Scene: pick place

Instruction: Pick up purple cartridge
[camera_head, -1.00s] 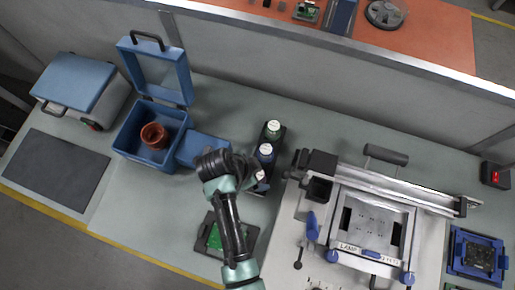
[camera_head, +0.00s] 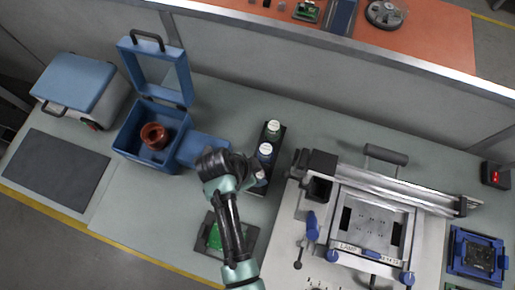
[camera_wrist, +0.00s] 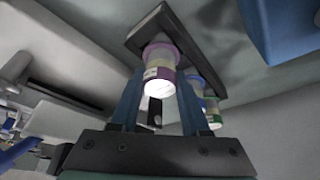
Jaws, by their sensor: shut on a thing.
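The purple cartridge (camera_wrist: 161,66) has a purple band and a pale, bright end in the wrist view. It sits between the two fingers of my gripper (camera_wrist: 158,100), which is shut on it. Its far end meets the black rack (camera_wrist: 184,41), and I cannot tell whether it is clear of its slot. In the head view my gripper (camera_head: 250,172) is at the near end of the rack (camera_head: 257,191), and the cartridge (camera_head: 261,178) is partly hidden by my wrist.
A blue-labelled cartridge (camera_head: 265,150) and a green one (camera_head: 273,127) stand in the rack. A blue open box (camera_head: 127,145) with a reddish-brown ring is to the left. A metal fixture (camera_head: 340,215) stands close on the right. A green board (camera_head: 215,237) lies in front.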

